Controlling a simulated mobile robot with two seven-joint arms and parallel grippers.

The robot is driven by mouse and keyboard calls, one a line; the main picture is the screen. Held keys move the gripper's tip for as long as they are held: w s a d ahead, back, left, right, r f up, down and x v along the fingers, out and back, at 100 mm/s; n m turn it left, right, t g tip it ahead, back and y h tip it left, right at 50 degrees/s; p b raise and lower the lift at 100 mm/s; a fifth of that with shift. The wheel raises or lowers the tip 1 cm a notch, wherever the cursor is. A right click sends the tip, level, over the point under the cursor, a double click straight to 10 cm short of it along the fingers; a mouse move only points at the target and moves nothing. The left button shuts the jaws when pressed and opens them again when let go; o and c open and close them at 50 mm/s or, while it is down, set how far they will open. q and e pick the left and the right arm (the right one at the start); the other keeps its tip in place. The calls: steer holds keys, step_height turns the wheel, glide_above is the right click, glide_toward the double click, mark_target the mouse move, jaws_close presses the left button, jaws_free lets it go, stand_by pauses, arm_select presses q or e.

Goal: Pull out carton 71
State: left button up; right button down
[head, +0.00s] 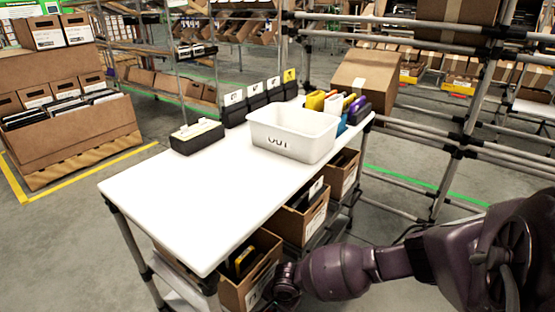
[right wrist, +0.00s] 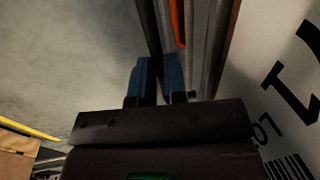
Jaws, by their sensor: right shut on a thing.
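A brown open carton (head: 236,292) stands tilted on the lower level under the white table, at the near end, with a white label on its front and dark contents inside. My right gripper (right wrist: 157,78) reaches it from the right, at its label side. In the right wrist view, blue fingertips are shut on the thin upper edge of the carton wall. The white label (right wrist: 288,105) beside them carries large black digits, partly cut off, one looking like a 1, and a barcode. In the head view my right fingertips are hidden. My left gripper is out of view.
Two more tilted cartons (head: 302,224) (head: 345,172) stand behind under the table. The white tabletop (head: 190,200) holds a white bin (head: 292,138), a black card box (head: 197,137) and colored folders. A pipe rack (head: 450,150) stands to the right. Grey floor is free at left.

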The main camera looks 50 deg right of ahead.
arm_select(q)
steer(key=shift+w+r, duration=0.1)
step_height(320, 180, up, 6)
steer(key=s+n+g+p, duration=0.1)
steer(key=p, duration=1.4)
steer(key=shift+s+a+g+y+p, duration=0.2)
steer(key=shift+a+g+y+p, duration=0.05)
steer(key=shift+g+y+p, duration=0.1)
arm_select(e)
steer(key=s+d, duration=0.2)
steer(key=s, duration=3)
steer(key=shift+s+d, duration=0.15)
steer(key=shift+s, duration=0.05)
steer(key=shift+f, duration=0.1)
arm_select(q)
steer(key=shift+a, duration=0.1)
arm_select(e)
steer(key=c, duration=1.2)
jaws_free()
